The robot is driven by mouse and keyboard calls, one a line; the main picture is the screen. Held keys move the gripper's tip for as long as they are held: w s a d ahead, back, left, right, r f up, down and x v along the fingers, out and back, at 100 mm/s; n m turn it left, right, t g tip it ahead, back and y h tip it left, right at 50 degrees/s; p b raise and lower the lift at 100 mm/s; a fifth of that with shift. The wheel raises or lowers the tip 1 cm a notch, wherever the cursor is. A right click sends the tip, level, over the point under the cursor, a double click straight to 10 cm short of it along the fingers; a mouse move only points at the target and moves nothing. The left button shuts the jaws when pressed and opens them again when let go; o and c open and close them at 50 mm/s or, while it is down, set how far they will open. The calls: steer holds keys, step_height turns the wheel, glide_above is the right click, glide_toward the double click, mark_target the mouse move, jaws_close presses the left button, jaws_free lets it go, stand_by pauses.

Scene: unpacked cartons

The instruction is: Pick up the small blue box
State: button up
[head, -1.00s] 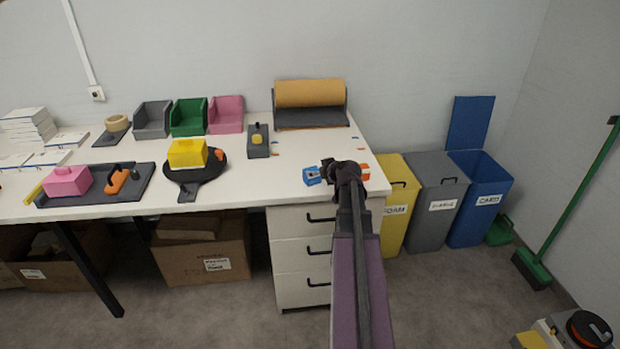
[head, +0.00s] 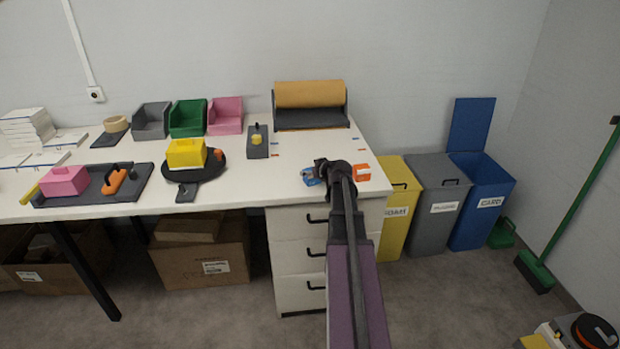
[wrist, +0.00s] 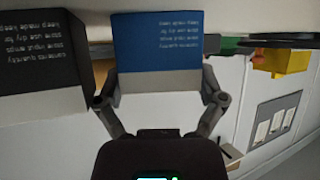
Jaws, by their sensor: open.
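The small blue box (head: 308,174) stands near the right end of the white table in the head view, partly hidden by my gripper (head: 322,170). In the wrist view the blue box (wrist: 155,40) has a blue upper part with small upside-down print and a pale lower part. My gripper (wrist: 159,99) is open, with one finger on each side of the box's pale part. The fingers look very close to its sides; I cannot tell whether they touch.
An orange box (head: 361,173) stands just right of my gripper. A dark box with print (wrist: 40,50) is close beside the left finger in the wrist view. A grey holder (head: 257,145) and a paper roll (head: 309,94) stand farther back. Bins (head: 440,200) stand right of the table.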

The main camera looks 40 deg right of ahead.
steer(key=c, duration=0.6)
steer(key=shift+r, duration=0.15)
step_height(320, 180, up, 10)
steer(key=p, duration=1)
stand_by(0.5)
